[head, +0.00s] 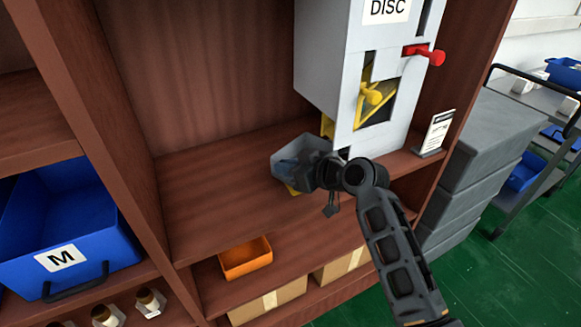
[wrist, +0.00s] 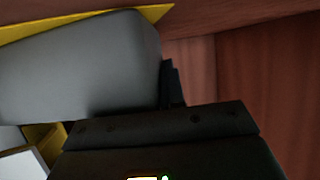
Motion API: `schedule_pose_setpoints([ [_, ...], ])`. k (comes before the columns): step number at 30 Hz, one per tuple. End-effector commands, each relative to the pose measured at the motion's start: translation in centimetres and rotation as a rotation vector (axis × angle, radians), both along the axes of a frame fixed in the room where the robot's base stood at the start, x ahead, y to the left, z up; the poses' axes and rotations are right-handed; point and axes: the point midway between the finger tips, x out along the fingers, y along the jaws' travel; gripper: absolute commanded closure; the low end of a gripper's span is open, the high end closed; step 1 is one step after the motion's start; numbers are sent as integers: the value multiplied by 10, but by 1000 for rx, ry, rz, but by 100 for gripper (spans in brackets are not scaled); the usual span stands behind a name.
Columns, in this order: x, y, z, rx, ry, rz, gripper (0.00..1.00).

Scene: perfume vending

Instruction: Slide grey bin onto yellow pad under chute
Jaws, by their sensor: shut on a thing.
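The grey bin (head: 292,150) stands on the shelf at the foot of the white dispenser (head: 345,60). My gripper (head: 322,172) is shut on the bin's near right side and hides part of it. In the wrist view the bin (wrist: 80,65) fills the upper left, against the dark finger of my gripper (wrist: 172,85). How fully the bin covers the pad is hidden. The yellow chute (head: 327,126) is just behind the bin.
The brown shelf (head: 215,195) is clear left of the bin. A small sign (head: 437,132) stands right of the dispenser. An orange tray (head: 246,262) is on the lower shelf. A blue bin marked M (head: 70,225) is at left, and grey crates (head: 480,150) are at right.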

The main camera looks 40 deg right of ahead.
Motion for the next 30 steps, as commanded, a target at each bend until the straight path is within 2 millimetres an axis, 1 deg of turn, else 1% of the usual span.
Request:
schedule_pose_setpoints([
  [1,-3,-11,-1,-7,1,-23,100],
  [6,-3,-14,-1,-9,1,-28,100],
  [7,-3,-14,-1,-10,2,-28,89],
  [15,-3,-13,-1,-8,2,-26,63],
  [16,-3,-12,-1,-7,2,-25,61],
  [25,-5,-9,-1,-5,3,-19,61],
  [28,-13,-10,2,-4,2,-19,61],
  [30,-23,-11,6,-4,1,-20,61],
])
